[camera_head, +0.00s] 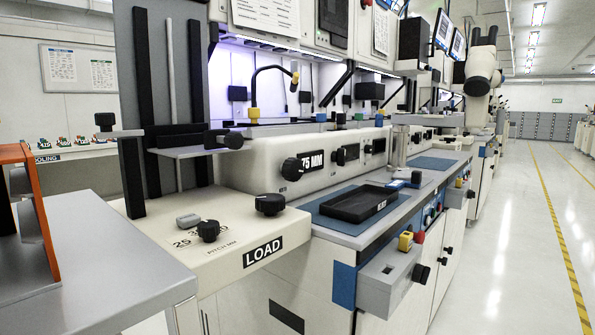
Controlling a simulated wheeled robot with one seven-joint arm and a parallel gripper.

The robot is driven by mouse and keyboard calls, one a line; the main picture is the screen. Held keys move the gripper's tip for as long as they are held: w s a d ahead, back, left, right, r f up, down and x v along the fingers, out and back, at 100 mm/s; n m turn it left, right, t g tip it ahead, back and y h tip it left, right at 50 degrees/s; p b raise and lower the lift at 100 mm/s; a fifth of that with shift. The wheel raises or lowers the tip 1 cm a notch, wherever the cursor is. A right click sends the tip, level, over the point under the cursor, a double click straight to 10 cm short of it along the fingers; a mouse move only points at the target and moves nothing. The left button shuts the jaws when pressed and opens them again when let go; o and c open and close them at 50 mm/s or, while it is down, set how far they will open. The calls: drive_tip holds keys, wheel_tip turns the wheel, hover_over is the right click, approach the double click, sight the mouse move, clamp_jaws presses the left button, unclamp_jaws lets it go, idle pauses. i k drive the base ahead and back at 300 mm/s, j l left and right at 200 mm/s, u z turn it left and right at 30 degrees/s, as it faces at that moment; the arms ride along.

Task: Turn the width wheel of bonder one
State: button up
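Bonder one appears to be the nearest machine, with a cream LOAD deck (160,233) at its front left. A large black knob (270,204) stands on that deck near its right edge. A smaller black knob (208,230) stands beside it, by a dial marked 25 and PITCH MM. Another black knob (293,168) is on the upright front panel, left of a plate reading 75 MM (312,161). No readable label says which knob is the width wheel. My gripper is not in view.
A black tray (358,203) lies on a blue mat on the bench. A grey table (85,262) and orange frame (38,205) stand at the left. The aisle floor (510,250) at right is clear.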

sight(291, 170)
drive_tip(key=i+l+u, duration=0.1)
drive_tip(key=l, duration=0.3)
drive_tip(key=i+l+u, duration=0.15)
drive_tip(key=l, duration=0.25)
drive_tip(key=i+l+u, duration=0.1)
drive_tip(key=l, duration=0.35)
drive_tip(key=i+l+u, duration=0.1)
drive_tip(key=i+l, duration=0.15)
drive_tip(key=l, duration=0.2)
drive_tip(key=i+l+u, duration=0.15)
drive_tip(key=l, duration=0.3)
